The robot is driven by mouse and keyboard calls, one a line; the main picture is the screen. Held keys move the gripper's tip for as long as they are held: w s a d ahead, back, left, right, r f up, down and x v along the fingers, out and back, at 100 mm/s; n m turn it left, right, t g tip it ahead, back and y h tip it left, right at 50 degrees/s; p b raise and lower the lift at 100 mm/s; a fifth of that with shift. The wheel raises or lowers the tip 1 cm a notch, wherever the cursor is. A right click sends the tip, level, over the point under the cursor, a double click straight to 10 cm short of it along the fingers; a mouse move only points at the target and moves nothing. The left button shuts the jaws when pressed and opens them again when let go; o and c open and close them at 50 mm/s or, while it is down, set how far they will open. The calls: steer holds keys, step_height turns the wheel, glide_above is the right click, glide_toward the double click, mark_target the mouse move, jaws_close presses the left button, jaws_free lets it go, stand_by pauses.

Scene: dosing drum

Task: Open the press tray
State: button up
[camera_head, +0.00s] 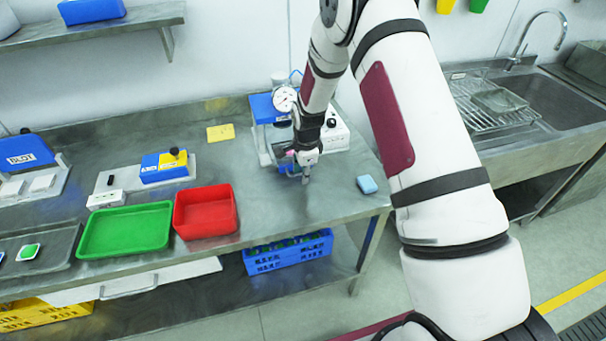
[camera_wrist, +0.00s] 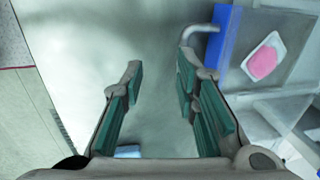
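The press (camera_head: 268,108), blue and grey with a round dial gauge (camera_head: 285,98), stands on the steel table against the wall. My gripper (camera_head: 306,176) is in front of it and hides much of its lower front. In the wrist view the press tray shows its blue front panel (camera_wrist: 222,38) with a grey bar handle (camera_wrist: 202,28). Behind the panel a white dish with a pink piece (camera_wrist: 264,62) is visible. My gripper (camera_wrist: 160,62) is open and empty, its right finger close to the handle. I cannot tell whether they touch.
A light-blue block (camera_head: 367,184) lies near the table's right edge. A red bin (camera_head: 205,212), a green tray (camera_head: 125,230) and a blue-yellow device (camera_head: 165,167) stand to the left. A sink (camera_head: 560,98) is at the right. The table around my gripper is mostly bare.

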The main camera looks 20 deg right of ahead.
step_height(320, 180, up, 14)
steer(key=s+p, duration=0.2)
steer(key=p, duration=0.1)
steer(key=shift+s+r, duration=0.15)
steer(key=shift+s, duration=0.05)
stand_by(1.3)
stand_by(0.5)
step_height(320, 180, up, 12)
steer(key=s, duration=0.2)
steer(key=shift+f, duration=0.2)
